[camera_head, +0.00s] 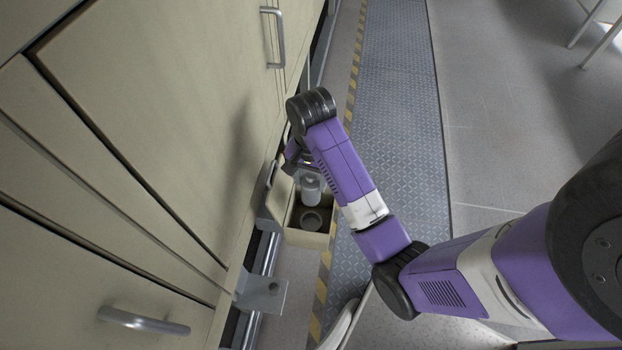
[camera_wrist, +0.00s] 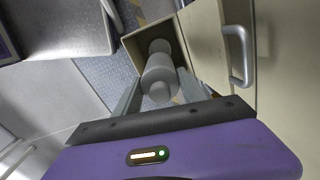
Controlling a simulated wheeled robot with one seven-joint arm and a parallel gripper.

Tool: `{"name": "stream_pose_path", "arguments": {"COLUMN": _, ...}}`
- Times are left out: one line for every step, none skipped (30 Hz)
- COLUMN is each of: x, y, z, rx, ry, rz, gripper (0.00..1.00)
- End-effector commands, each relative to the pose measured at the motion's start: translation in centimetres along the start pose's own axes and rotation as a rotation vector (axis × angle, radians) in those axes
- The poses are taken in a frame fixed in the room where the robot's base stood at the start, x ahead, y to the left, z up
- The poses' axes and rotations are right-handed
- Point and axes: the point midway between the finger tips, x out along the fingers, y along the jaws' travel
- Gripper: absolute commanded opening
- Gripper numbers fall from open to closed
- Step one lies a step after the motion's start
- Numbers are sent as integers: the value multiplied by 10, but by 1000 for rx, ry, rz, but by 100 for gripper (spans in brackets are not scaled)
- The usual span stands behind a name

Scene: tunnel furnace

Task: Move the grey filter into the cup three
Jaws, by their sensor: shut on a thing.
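My gripper (camera_wrist: 160,76) is shut on the grey filter (camera_wrist: 158,68), a pale cylinder with a narrower rounded knob towards me. In the head view the filter (camera_head: 310,188) hangs below my gripper, over or partly inside a small open beige box (camera_head: 303,238). A round grey cup (camera_head: 311,221) sits in the box, in front of the filter. Another grey round part (camera_wrist: 160,45) shows beyond the filter in the wrist view; I cannot tell whether it is a cup or part of the filter. No cup number is readable. I cannot tell whether the filter touches anything.
Beige cabinet fronts (camera_head: 150,130) with metal handles (camera_head: 143,320) stand close on the left. A handle (camera_wrist: 238,55) is near my gripper on the right of the wrist view. A metal bracket (camera_head: 262,292) juts out near the box. The patterned floor strip (camera_head: 400,110) is clear farther off.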

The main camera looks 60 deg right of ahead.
Motion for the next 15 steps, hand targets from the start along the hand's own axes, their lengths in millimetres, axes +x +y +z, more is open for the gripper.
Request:
{"name": "stream_pose_path", "arguments": {"x": 0, "y": 0, "z": 0, "rx": 0, "ry": 0, "rz": 0, "gripper": 2}}
{"name": "stream_pose_path", "arguments": {"x": 0, "y": 0, "z": 0, "rx": 0, "ry": 0, "rz": 0, "gripper": 2}}
{"name": "stream_pose_path", "arguments": {"x": 0, "y": 0, "z": 0, "rx": 0, "ry": 0, "rz": 0, "gripper": 2}}
{"name": "stream_pose_path", "arguments": {"x": -1, "y": 0, "z": 0, "rx": 0, "ry": 0, "rz": 0, "gripper": 2}}
{"name": "stream_pose_path", "arguments": {"x": -2, "y": 0, "z": 0, "rx": 0, "ry": 0, "rz": 0, "gripper": 2}}
{"name": "stream_pose_path", "arguments": {"x": -3, "y": 0, "z": 0, "rx": 0, "ry": 0, "rz": 0, "gripper": 2}}
{"name": "stream_pose_path", "arguments": {"x": -4, "y": 0, "z": 0, "rx": 0, "ry": 0, "rz": 0, "gripper": 2}}
{"name": "stream_pose_path", "arguments": {"x": -6, "y": 0, "z": 0, "rx": 0, "ry": 0, "rz": 0, "gripper": 2}}
{"name": "stream_pose_path", "arguments": {"x": -8, "y": 0, "z": 0, "rx": 0, "ry": 0, "rz": 0, "gripper": 2}}
{"name": "stream_pose_path", "arguments": {"x": -10, "y": 0, "z": 0, "rx": 0, "ry": 0, "rz": 0, "gripper": 2}}
{"name": "stream_pose_path", "arguments": {"x": -12, "y": 0, "z": 0, "rx": 0, "ry": 0, "rz": 0, "gripper": 2}}
{"name": "stream_pose_path", "arguments": {"x": -14, "y": 0, "z": 0, "rx": 0, "ry": 0, "rz": 0, "gripper": 2}}
{"name": "stream_pose_path", "arguments": {"x": -16, "y": 0, "z": 0, "rx": 0, "ry": 0, "rz": 0, "gripper": 2}}
{"name": "stream_pose_path", "arguments": {"x": -17, "y": 0, "z": 0, "rx": 0, "ry": 0, "rz": 0, "gripper": 2}}
{"name": "stream_pose_path", "arguments": {"x": -19, "y": 0, "z": 0, "rx": 0, "ry": 0, "rz": 0, "gripper": 2}}
